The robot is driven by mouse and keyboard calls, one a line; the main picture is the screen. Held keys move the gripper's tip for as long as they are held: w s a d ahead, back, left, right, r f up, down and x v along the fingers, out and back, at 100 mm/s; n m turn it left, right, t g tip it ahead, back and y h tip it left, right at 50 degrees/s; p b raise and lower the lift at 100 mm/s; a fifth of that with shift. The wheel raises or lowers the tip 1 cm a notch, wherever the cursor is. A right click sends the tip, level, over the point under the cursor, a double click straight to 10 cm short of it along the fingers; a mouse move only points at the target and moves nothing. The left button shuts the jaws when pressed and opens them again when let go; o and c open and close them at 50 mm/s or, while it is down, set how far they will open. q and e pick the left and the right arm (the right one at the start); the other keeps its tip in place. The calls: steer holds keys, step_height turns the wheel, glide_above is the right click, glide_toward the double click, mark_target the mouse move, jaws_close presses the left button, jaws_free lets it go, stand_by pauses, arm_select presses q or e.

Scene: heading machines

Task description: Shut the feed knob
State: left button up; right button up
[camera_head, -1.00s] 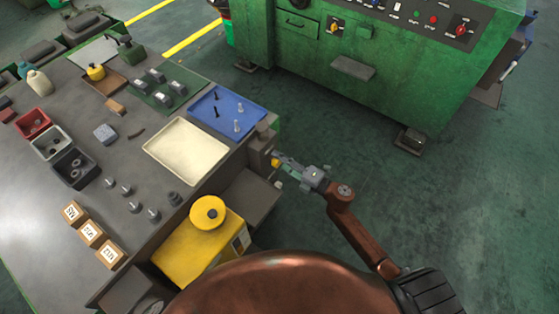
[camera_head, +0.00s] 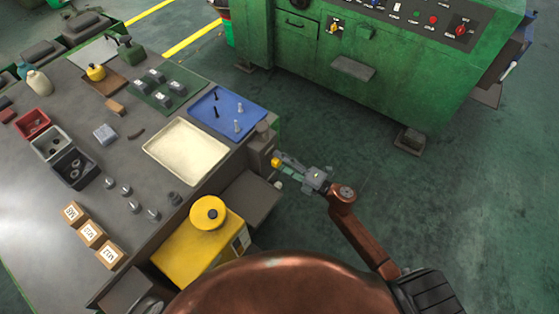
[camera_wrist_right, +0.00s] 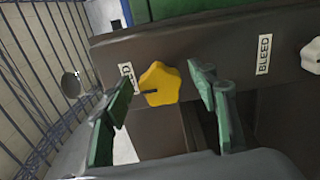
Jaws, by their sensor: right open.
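The feed knob (camera_wrist_right: 159,84) is yellow and star-shaped with a dark pointer line, on a dark panel in the right wrist view. A partly hidden label (camera_wrist_right: 127,78) ending in "D" is beside it. In the head view the yellow knob (camera_head: 276,162) is on the side of the bench's end unit. My right gripper (camera_wrist_right: 165,86) is open, with one green finger on each side of the knob. I cannot tell whether a finger touches it. My right gripper also shows in the head view (camera_head: 283,167), at the knob. My left gripper is not in view.
A white knob (camera_wrist_right: 311,56) with a "BLEED" label (camera_wrist_right: 264,55) is on the same panel at right. A yellow container (camera_head: 200,250) stands near the bench edge. A green machine (camera_head: 370,70) is at the back; the floor between is clear.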

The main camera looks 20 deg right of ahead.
steer(key=v, duration=1.1)
steer(key=shift+s+d, duration=0.1)
steer(key=shift+d, duration=0.05)
steer(key=d+f+m+h, duration=0.3)
steer(key=d+f+m, duration=0.1)
steer(key=f, duration=0.4)
steer(key=d+f+m+h, duration=0.2)
steer(key=d+f+m, duration=0.2)
steer(key=f, duration=0.4)
steer(key=s+d+f+m+g+h, duration=0.1)
steer(key=s+d+f+m+h, duration=0.15)
steer(key=f, duration=0.45)
steer(key=s+d+f+m+g+h, duration=0.1)
steer(key=s+d+f+m, duration=0.2)
steer(key=f, duration=0.5)
steer(key=s+d+f+m+g+h, duration=0.1)
steer(key=s+f+m+g+h, duration=0.2)
steer(key=f, duration=0.4)
steer(key=s+f+m+g, duration=0.45)
steer(key=s+f, duration=1.05)
steer(key=s, duration=0.5)
steer(key=s+a+f+m+g, duration=0.2)
steer(key=s+f, duration=0.1)
steer(key=s, duration=0.6)
steer(key=s+a+f+m+g, duration=0.2)
steer(key=s+a+f, duration=0.1)
steer(key=s, duration=0.7)
steer(key=shift+s+f, duration=0.25)
steer(key=shift+f, duration=0.4)
